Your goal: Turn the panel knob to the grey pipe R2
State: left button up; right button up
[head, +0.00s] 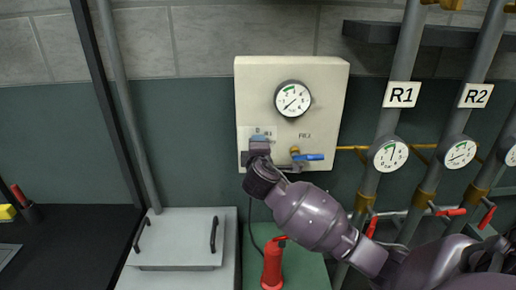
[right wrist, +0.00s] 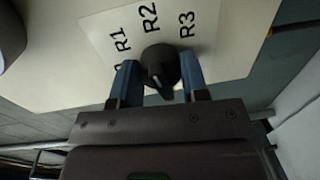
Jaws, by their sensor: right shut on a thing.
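The cream panel (head: 325,85) hangs on the wall, with a round gauge (head: 292,99) on its front. The black knob (right wrist: 160,65) sits on a white label plate marked R1, R2 (right wrist: 149,17) and R3; a further label is partly hidden. My right gripper (right wrist: 160,75) has its blue fingers on both sides of the knob and is shut on it. I cannot tell surely which label the knob points to. In the head view my right gripper (head: 259,139) covers the knob at the panel's lower left. The grey pipe R2 (head: 484,60) stands at the right. My left gripper is not in view.
A blue-handled valve (head: 308,157) sits on the panel close right of my gripper. Pipe R1 (head: 407,50) and several gauges and red-handled valves stand at the right. A red cylinder (head: 272,265) and a grey lidded box (head: 180,240) are below.

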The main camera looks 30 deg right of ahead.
jog(key=shift+f+m, duration=0.1)
jog(key=shift+m, duration=0.5)
jog(key=o, duration=0.9)
jog(key=shift+s, duration=0.1)
jog(key=shift+b+v, duration=0.35)
jog(key=shift+v, duration=5)
jog(key=shift+m, duration=0.3)
